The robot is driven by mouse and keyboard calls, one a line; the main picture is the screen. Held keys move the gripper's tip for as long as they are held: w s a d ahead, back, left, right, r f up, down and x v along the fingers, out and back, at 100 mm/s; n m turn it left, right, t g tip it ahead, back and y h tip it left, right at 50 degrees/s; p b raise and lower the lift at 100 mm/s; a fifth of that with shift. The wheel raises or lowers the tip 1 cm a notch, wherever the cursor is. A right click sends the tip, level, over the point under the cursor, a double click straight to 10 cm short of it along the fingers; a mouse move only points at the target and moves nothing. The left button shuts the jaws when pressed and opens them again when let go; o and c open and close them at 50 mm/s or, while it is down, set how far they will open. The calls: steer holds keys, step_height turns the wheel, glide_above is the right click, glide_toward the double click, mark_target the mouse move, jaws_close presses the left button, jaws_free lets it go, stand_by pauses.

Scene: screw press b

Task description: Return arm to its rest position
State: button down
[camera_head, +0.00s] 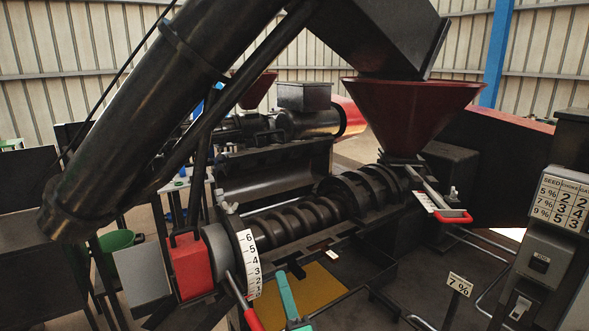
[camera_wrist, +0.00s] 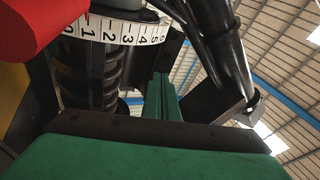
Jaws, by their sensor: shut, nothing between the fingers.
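My gripper (camera_head: 287,290) shows as a teal-green part at the bottom centre of the head view, just right of the red-handled lever. It is shut and empty. In the wrist view, green gripper parts (camera_wrist: 150,158) with a dark edge fill the bottom. The lever's red grip (camera_head: 252,319) is beside my gripper and apart from it in the head view; in the wrist view a large red shape (camera_wrist: 35,22) fills the upper left corner. The white number scale (camera_head: 249,262) stands behind the lever; it also shows in the wrist view (camera_wrist: 120,32).
The press screw (camera_head: 290,223) runs behind my gripper. A red hopper (camera_head: 410,110) stands above it, with a red-handled slide (camera_head: 442,207) below. A large dark tube (camera_head: 150,120) slants overhead. A "7 %" sign (camera_head: 459,284) and a control box (camera_head: 542,255) stand at right.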

steer(key=s+d+f+n+g+h, duration=0.3)
steer(key=s+f+h, duration=0.4)
steer(key=s+f, duration=1.5)
steer(key=s+f+n+g, duration=0.1)
steer(key=s+n+g, duration=0.2)
steer(key=s+n, duration=0.7)
steer(key=s, duration=1.5)
steer(key=shift+s+f, duration=0.15)
steer(key=shift+a, duration=0.1)
